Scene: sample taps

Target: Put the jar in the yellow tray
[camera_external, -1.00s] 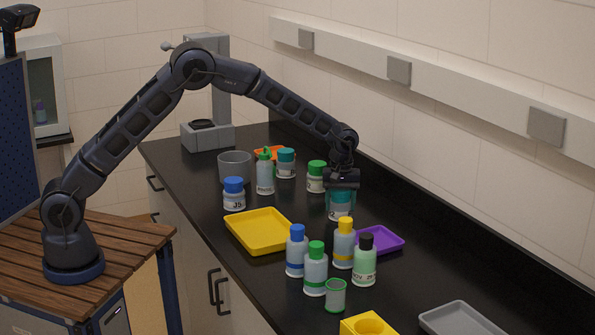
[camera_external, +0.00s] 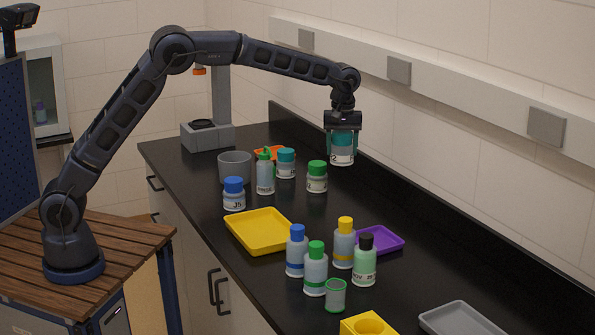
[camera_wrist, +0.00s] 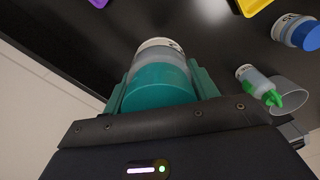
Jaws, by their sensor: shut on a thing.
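My gripper (camera_external: 342,146) is shut on a jar (camera_external: 342,156) with a teal lid and a white label, and holds it upright, well above the black counter. In the wrist view the jar (camera_wrist: 158,75) sits between the two teal fingers. The yellow tray (camera_external: 259,231) lies empty on the counter, lower and to the left of the held jar. A corner of the yellow tray (camera_wrist: 252,5) shows at the top of the wrist view.
Jars with blue (camera_external: 234,194), teal (camera_external: 286,163) and green (camera_external: 317,177) lids and a green-capped bottle (camera_external: 265,174) stand behind the tray. Several bottles (camera_external: 315,268) stand in front. A purple tray (camera_external: 379,241), grey tray (camera_external: 459,319) and grey cup (camera_external: 235,166) are around.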

